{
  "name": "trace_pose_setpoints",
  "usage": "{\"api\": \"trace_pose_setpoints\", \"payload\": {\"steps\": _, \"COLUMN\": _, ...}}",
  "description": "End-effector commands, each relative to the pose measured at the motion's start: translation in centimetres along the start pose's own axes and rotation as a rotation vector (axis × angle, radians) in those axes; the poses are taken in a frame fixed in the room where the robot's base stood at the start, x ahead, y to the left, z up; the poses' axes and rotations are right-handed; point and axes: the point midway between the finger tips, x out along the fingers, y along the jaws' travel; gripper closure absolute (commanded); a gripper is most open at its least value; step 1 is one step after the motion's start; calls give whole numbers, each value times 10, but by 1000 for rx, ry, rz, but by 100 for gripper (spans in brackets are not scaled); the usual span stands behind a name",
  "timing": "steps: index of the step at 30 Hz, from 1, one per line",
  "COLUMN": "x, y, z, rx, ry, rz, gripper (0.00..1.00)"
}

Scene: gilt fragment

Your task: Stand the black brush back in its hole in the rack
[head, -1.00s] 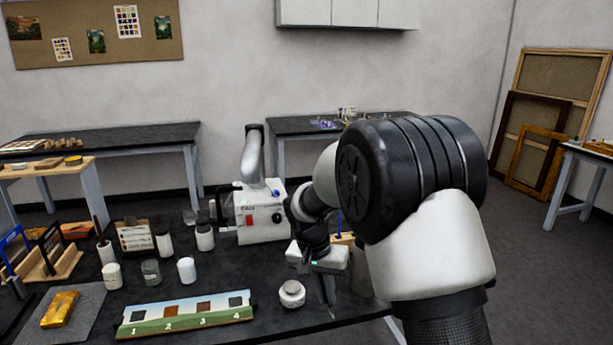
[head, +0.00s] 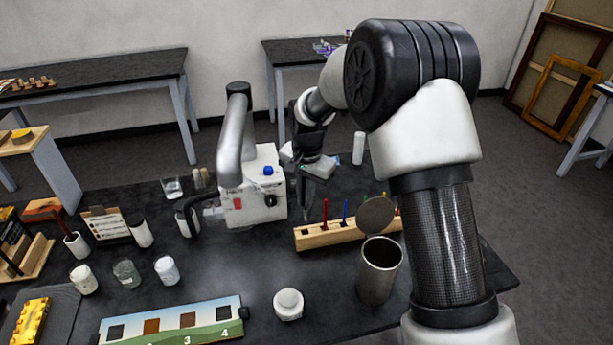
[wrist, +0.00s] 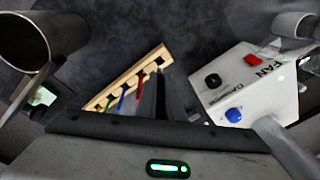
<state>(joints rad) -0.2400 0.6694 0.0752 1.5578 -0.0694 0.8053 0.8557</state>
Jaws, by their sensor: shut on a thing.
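The wooden rack (head: 345,234) stands on the black table, right of the white fan box; it also shows slantwise in the wrist view (wrist: 112,90). Red (head: 325,211) and blue (head: 345,212) brushes stand in it, with more behind the round lid. The end of the rack nearest the fan box holds no brush. My gripper (head: 303,202) hangs at that end. It is shut on a slim dark thing that looks like the black brush, hardly told apart from the dark fingers. In the wrist view, the dark fingers (wrist: 170,100) appear beside the red brush. I cannot tell whether the brush touches the rack.
The white fan box (head: 255,200) with its grey hose stands close left of my gripper. A metal canister (head: 379,272) with its lid (head: 376,215) raised stands in front of the rack. A white jar (head: 288,304) and a numbered strip (head: 178,322) are nearer.

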Motion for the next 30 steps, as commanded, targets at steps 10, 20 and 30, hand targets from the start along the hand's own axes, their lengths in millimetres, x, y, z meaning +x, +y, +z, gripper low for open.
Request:
{"api": "trace_pose_setpoints", "payload": {"steps": 10, "x": 8, "y": 0, "z": 1, "rx": -1, "ry": -4, "rz": -7, "gripper": 100}}
{"api": "trace_pose_setpoints", "payload": {"steps": 20, "x": 38, "y": 3, "z": 4, "rx": 0, "ry": -5, "rz": -6, "gripper": 100}}
{"api": "trace_pose_setpoints", "payload": {"steps": 30, "x": 72, "y": 5, "z": 6, "rx": -1, "ry": -3, "rz": -7, "gripper": 100}}
